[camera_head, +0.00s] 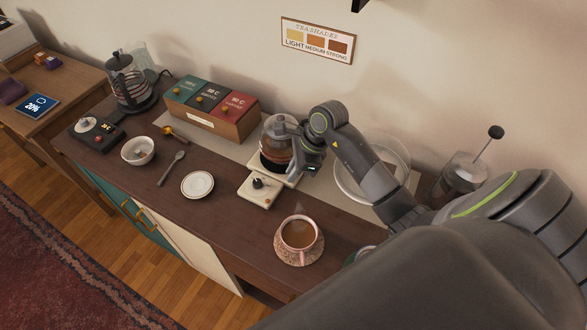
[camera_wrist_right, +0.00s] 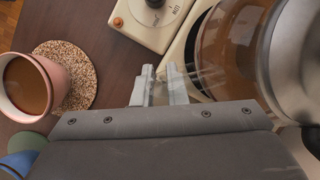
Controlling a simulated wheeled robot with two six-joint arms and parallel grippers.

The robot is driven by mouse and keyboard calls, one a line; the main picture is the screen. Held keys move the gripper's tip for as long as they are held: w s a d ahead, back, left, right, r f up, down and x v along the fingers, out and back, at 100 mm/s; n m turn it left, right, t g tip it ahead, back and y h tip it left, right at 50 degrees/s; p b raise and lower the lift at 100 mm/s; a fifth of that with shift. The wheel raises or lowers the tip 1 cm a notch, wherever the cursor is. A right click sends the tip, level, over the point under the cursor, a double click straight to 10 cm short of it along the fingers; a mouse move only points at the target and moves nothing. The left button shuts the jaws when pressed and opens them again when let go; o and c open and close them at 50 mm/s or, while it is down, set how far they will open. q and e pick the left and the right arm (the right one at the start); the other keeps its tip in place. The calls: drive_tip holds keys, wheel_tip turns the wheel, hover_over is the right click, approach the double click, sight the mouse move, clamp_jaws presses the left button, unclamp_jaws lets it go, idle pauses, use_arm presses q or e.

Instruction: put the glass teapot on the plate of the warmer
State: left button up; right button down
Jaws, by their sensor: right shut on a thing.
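The glass teapot (camera_head: 275,143), part full of brown tea, stands upright at the rear of the warmer (camera_head: 258,190). My right gripper (camera_head: 303,166) is beside it, shut on its clear handle. In the right wrist view the fingers (camera_wrist_right: 160,88) pinch the handle, and the teapot (camera_wrist_right: 232,45) fills the right side. The warmer's cream control part (camera_wrist_right: 158,18) has a black knob and an orange button. Its plate is mostly hidden under the teapot; I cannot tell whether the pot's base touches it. My left gripper is out of view.
A cup of tea (camera_head: 299,234) on a speckled coaster stands in front. A saucer (camera_head: 197,184), spoon (camera_head: 172,166) and white bowl (camera_head: 138,151) lie to the left. A tea box (camera_head: 212,107), kettle (camera_head: 131,82), round tray (camera_head: 343,180) and glass press (camera_head: 460,175) stand behind.

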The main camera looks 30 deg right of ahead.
drive_tip(key=c, duration=1.9)
unclamp_jaws()
drive_tip(key=shift+f, duration=0.15)
drive_tip(key=o, duration=0.4)
drive_tip(key=shift+o, duration=0.2)
drive_tip(key=shift+r, duration=0.2)
drive_tip(key=shift+d+r, duration=0.15)
drive_tip(key=shift+r, duration=0.05)
drive_tip(key=b+v, duration=0.3)
drive_tip(key=v, duration=0.8)
drive_tip(key=shift+r, duration=0.25)
